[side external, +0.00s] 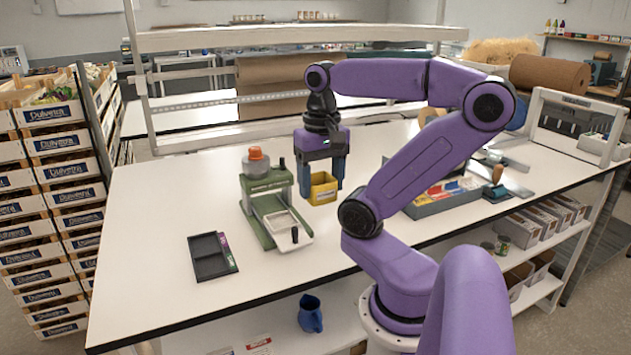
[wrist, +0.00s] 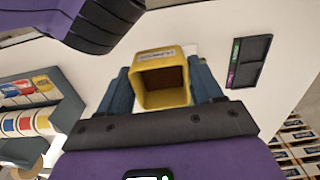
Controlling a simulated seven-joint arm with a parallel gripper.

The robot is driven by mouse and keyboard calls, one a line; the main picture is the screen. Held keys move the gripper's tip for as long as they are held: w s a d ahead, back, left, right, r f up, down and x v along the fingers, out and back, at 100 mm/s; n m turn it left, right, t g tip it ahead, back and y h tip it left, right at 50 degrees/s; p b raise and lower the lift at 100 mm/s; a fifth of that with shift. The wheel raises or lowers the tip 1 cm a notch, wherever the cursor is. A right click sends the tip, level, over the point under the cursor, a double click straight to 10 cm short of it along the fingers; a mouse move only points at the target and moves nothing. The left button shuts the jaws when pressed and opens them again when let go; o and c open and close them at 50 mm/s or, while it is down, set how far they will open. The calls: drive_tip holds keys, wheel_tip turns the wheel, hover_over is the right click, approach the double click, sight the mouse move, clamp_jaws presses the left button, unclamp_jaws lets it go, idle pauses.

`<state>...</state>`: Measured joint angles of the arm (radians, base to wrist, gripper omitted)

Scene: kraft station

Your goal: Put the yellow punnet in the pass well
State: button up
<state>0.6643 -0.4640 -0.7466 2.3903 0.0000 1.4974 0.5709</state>
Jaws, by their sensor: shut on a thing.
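The yellow punnet (side external: 323,188) is between the two blue fingers of my gripper (side external: 325,178), to the right of the green machine. My gripper is shut on it. The wrist view shows the punnet (wrist: 164,80) upright between the fingers (wrist: 163,88), with its dark inside visible and a pale label on its far rim. I cannot tell whether its base touches the table. A dark tray (side external: 211,268) with two shallow wells lies at the front left, apart from the punnet. It also shows in the wrist view (wrist: 252,62), with green and purple edge labels I cannot read.
The green machine (side external: 262,205), with an orange-capped top and pale square frame, stands between punnet and dark tray. A grey bin of colourful packs (side external: 445,194) is at right, near my arm. White table (side external: 150,215) is clear around the dark tray. Stacked crates (side external: 60,200) stand left.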

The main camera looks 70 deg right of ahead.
drive_tip(key=w+a+f, duration=0.5)
drive_tip(key=w, duration=0.6)
drive_tip(key=w+a+f, duration=0.4)
drive_tip(key=w+a, duration=0.2)
drive_tip(key=w, duration=0.5)
drive_tip(key=shift+s+d+f, duration=0.1)
drive_tip(key=shift+d+f, duration=0.05)
drive_tip(key=shift+f, duration=1.25)
drive_tip(key=shift+s+d+f, duration=0.1)
drive_tip(key=shift+f, duration=1.3)
drive_tip(key=shift+f, duration=0.7)
drive_tip(key=o, duration=1.1)
drive_tip(key=shift+r, duration=0.15)
